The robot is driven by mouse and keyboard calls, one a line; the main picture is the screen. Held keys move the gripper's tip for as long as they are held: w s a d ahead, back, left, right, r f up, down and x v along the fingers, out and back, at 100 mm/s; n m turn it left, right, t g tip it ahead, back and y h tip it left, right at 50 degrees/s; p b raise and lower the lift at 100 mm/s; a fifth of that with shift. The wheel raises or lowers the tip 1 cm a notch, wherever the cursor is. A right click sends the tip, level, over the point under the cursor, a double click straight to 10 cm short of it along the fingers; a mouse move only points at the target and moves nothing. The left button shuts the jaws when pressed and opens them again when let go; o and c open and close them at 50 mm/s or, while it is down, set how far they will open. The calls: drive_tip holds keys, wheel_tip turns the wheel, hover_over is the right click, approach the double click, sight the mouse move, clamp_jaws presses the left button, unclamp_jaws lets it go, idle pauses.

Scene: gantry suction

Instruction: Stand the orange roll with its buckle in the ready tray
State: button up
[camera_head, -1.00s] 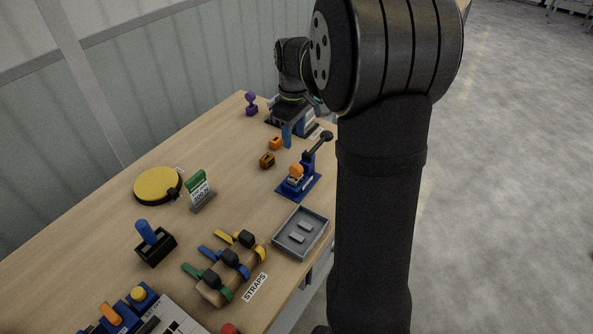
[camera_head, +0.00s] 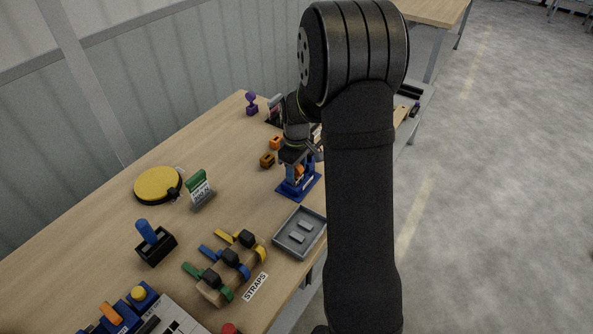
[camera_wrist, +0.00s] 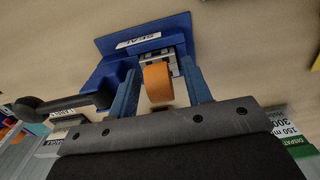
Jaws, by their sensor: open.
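The orange roll (camera_wrist: 158,84) sits at the blue press marked SEAL (camera_wrist: 118,44), in front of its grey metal part. My gripper (camera_wrist: 159,68) is open, with one blue finger on each side of the roll and a gap visible on both sides. In the head view my gripper (camera_head: 297,162) hangs over the blue press (camera_head: 297,190) and mostly hides the roll. I cannot clearly make out a buckle on the roll. A grey tray (camera_head: 322,222) with two small light blocks inside stands in front of the press; I cannot read a label on it.
The press's dark lever (camera_wrist: 70,103) with a round knob sticks out left of my fingers. An orange block (camera_head: 276,142) and a brown-orange block (camera_head: 267,160) lie left of the press. A strap rack (camera_head: 212,292) stands nearer the front.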

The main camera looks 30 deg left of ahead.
clamp_jaws()
idle(0.3)
drive_tip(key=shift+r, duration=0.7)
wheel_tip(320, 180, up, 3)
drive_tip(key=shift+f, duration=0.15)
drive_tip(key=w+d+r, duration=0.2)
drive_tip(key=d+r, duration=0.5)
drive_tip(key=d, duration=0.4)
drive_tip(key=s+f, duration=0.1)
drive_tip(key=s, duration=1.4)
drive_tip(key=shift+a+f+h, duration=0.4)
drive_tip(key=shift+a, duration=0.05)
